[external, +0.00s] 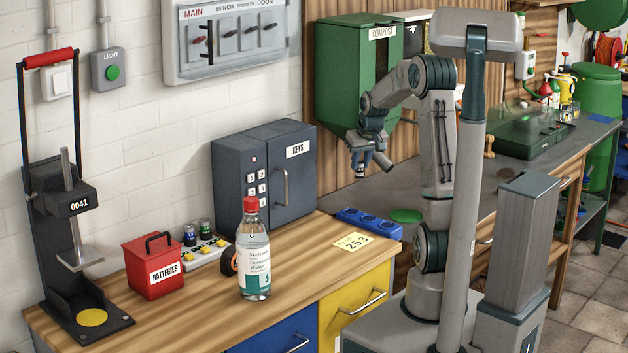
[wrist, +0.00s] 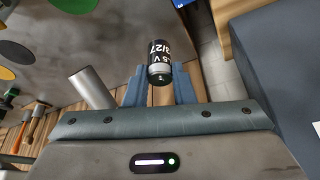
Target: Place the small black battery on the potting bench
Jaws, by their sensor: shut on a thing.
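The small black battery (wrist: 159,52) has white print and a bare metal end. In the wrist view it sits between the two blue fingers of my gripper (wrist: 158,78), which is shut on it. In the external view my gripper (external: 361,160) points down, with the small battery (external: 359,171) below its fingers, above the grey-topped bench. That bench (external: 365,191), which looks like the potting bench, runs along the wall behind my arm. The battery appears clear of the top; the exact height is hard to tell.
A green disc (external: 406,215) lies on the grey top. A green compost bin (external: 352,75) hangs beside my arm. A green tray (external: 527,135) sits farther right.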

